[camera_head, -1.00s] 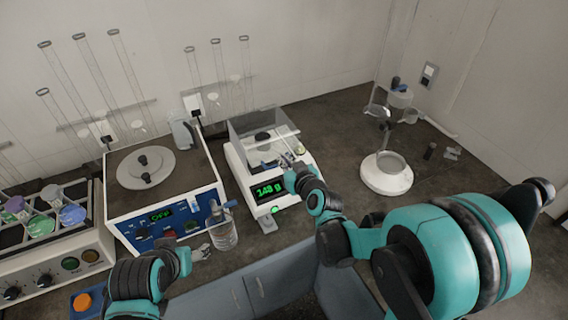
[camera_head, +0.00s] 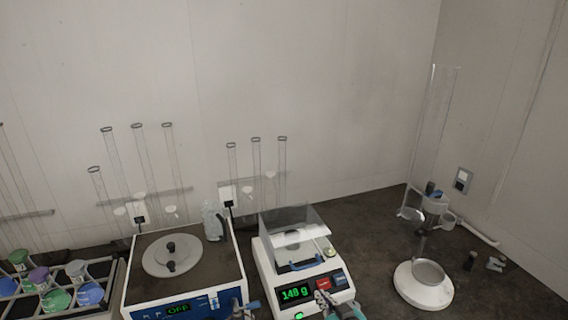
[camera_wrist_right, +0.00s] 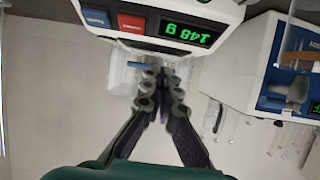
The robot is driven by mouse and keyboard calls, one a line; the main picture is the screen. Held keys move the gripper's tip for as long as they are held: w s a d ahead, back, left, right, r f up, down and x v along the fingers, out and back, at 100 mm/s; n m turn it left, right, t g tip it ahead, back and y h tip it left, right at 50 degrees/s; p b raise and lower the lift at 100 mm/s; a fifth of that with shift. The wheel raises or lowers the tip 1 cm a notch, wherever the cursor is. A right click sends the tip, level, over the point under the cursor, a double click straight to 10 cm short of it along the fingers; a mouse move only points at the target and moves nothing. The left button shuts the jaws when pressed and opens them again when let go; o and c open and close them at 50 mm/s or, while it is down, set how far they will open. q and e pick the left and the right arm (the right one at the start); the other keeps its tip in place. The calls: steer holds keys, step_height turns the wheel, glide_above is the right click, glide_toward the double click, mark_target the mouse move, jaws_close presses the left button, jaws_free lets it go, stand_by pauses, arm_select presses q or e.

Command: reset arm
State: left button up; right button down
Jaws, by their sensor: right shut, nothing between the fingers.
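My right gripper (camera_head: 326,303) shows at the bottom edge of the head view, in front of the white balance (camera_head: 262,268), near its red and blue buttons. The rest of that arm is cut off below. In the right wrist view the gripper's dark fingers (camera_wrist_right: 162,82) are together with nothing between them, and the balance (camera_wrist_right: 180,8) is at the top, upside down. My left gripper is not in view.
The balance display (camera_head: 295,293) reads 148 g. A boxy device (camera_head: 215,265) with a round grey plate stands left of it. A rack (camera_head: 112,290) of coloured flasks is far left. A white round-based stand (camera_head: 424,288) is right, with bare bench between.

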steer(key=s+d+r+m+g+h, duration=0.1)
steer(key=s+d+g+h, duration=0.1)
steer(key=s, duration=0.6)
steer(key=s+d+r+m+g+h, duration=0.1)
steer(key=s+d+m+g+h, duration=0.1)
steer(key=s, duration=0.7)
steer(key=d+g, duration=0.1)
steer(key=d, duration=0.1)
steer(key=shift+d+r+g, duration=0.2)
steer(key=shift+d+g, duration=0.2)
